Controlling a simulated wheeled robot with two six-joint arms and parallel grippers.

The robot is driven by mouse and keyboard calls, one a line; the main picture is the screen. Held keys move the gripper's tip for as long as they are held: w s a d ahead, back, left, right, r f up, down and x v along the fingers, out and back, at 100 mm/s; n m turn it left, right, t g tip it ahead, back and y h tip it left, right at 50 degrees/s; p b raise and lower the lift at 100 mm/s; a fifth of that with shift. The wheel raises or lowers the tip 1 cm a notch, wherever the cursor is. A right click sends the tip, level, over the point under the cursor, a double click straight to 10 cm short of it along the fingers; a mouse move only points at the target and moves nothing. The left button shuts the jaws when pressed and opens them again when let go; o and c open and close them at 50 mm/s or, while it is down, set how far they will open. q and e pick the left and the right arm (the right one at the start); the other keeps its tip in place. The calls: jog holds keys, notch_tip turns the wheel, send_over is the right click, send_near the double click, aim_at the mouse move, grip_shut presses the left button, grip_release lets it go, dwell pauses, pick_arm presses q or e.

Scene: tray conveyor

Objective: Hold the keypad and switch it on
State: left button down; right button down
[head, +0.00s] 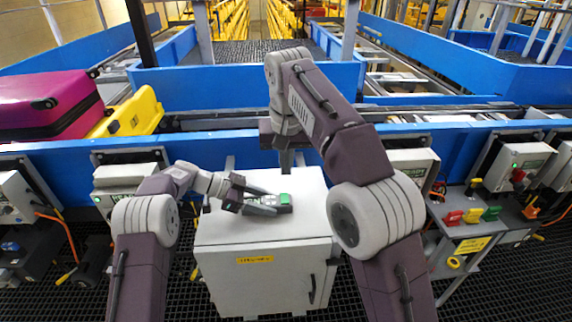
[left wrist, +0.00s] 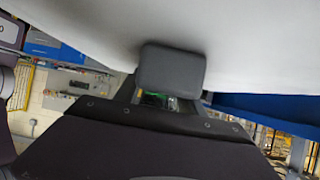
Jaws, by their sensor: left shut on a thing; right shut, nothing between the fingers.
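The keypad (head: 285,200) is a small dark grey box with a green patch on its right part, at the top of the white cabinet (head: 265,222). My left gripper (head: 266,203) comes in from the left and is shut on it, one finger on the far side and one on the near side. I cannot tell if the keypad touches the cabinet. In the left wrist view a small green glow (left wrist: 155,97) shows beneath a grey block; most else there is hidden. My right gripper (head: 285,160) points down behind the keypad, apart from it, shut and empty; its fingertips are small.
A blue conveyor wall (head: 230,147) runs behind the cabinet. Control boxes stand on both sides. A bench with coloured blocks (head: 472,215) is at right.

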pick_arm(q)
jog(key=c, duration=0.6)
grip_release()
